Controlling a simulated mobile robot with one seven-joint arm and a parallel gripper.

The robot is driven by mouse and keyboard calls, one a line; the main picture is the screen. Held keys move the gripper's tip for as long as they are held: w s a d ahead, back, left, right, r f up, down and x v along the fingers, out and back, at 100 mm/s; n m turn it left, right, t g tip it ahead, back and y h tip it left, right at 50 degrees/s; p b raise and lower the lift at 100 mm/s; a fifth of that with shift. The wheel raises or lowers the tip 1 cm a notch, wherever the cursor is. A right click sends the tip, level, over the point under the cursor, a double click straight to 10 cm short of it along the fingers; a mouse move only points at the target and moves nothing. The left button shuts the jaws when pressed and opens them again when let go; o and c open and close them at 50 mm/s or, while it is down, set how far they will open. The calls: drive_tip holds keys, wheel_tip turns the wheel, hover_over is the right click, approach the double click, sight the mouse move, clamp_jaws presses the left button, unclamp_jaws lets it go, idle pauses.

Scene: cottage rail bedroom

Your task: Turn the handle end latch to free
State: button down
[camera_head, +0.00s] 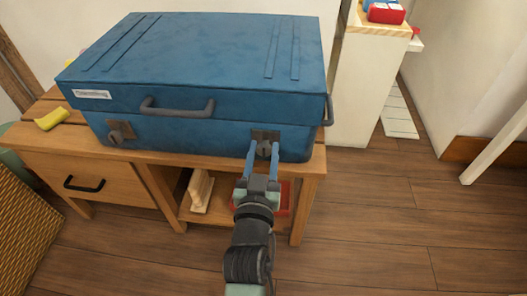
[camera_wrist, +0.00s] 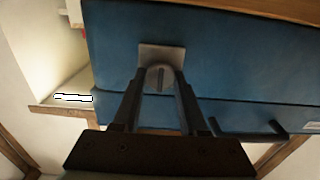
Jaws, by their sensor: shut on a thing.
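A blue suitcase (camera_head: 200,60) lies flat on a wooden bench, its lid down. Its front has two dark latches with turning knobs. The handle end latch (camera_head: 266,136) is at the right, near the side handle (camera_head: 328,109). The other latch (camera_head: 121,131) is at the left, below a white label (camera_head: 92,94). My gripper (camera_head: 263,152) reaches the right latch from the front, its fingers on either side of the knob. In the wrist view my gripper (camera_wrist: 160,80) is shut on the round grey knob (camera_wrist: 160,76), which shows an upright bar below a square plate (camera_wrist: 160,51).
A dark front handle (camera_head: 178,108) sticks out between the latches. The wooden bench (camera_head: 85,150) has a drawer and open shelf below. A yellow object (camera_head: 53,118) lies at its left. A pale cabinet (camera_head: 362,85) stands at the right. The floor at right is clear.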

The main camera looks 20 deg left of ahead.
drive_tip(key=shift+n, duration=0.3)
drive_tip(key=n+p, duration=0.2)
drive_tip(key=n, duration=0.1)
drive_tip(key=shift+r+n, duration=0.1)
drive_tip(key=shift+n, duration=0.2)
drive_tip(key=n+p, duration=0.1)
drive_tip(key=n, duration=0.3)
drive_tip(key=shift+a+n+p, duration=0.1)
drive_tip(key=shift+n+p, duration=0.2)
drive_tip(key=n, duration=0.4)
drive_tip(key=shift+f+p, duration=0.2)
drive_tip(key=shift+p, duration=0.15)
drive_tip(key=n, duration=0.5)
drive_tip(key=shift+f, duration=0.1)
drive_tip(key=shift+c, duration=2.4)
unclamp_jaws()
drive_tip(key=shift+s, duration=0.15)
